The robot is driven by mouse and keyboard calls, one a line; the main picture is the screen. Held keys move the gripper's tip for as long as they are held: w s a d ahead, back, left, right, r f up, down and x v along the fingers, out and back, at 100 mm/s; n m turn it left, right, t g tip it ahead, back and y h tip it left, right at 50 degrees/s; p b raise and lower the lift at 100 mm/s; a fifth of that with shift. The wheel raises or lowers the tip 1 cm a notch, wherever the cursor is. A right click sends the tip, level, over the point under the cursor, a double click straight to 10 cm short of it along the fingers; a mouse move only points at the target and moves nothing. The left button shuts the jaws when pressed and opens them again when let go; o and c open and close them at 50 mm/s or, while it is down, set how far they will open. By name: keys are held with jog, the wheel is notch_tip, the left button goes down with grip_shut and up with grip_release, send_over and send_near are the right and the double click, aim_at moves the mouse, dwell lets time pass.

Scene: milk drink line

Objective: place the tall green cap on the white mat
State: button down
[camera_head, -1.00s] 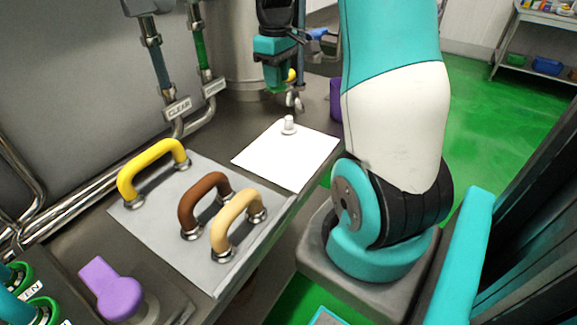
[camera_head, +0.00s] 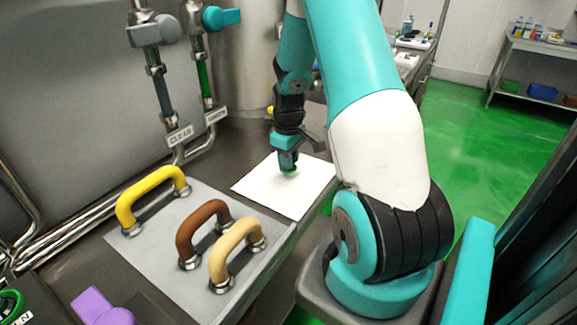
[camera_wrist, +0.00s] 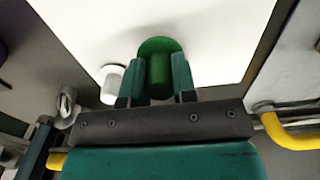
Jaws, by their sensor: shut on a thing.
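The tall green cap (camera_wrist: 160,68) is between the fingers of my gripper (camera_wrist: 158,85) in the wrist view, with its wider round end over the white mat. In the head view my gripper (camera_head: 288,160) points down over the white mat (camera_head: 285,198), and a bit of the green cap (camera_head: 290,171) shows at its tips. I cannot tell for sure whether the cap touches the mat. The mat also fills much of the wrist view (camera_wrist: 220,35). A small white cap-like piece (camera_wrist: 112,82) stands on the mat beside the green cap; my gripper hides it in the head view.
A grey plate (camera_head: 160,240) with a yellow handle (camera_head: 150,190), a brown handle (camera_head: 203,228) and a tan handle (camera_head: 238,248) lies in front of the mat. A purple lever (camera_head: 100,308) is at the lower left. Pipes and valves line the wall.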

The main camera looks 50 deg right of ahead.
jog(key=shift+f, duration=1.4)
jog(key=shift+f, duration=0.1)
jog(key=c, duration=0.9)
grip_release()
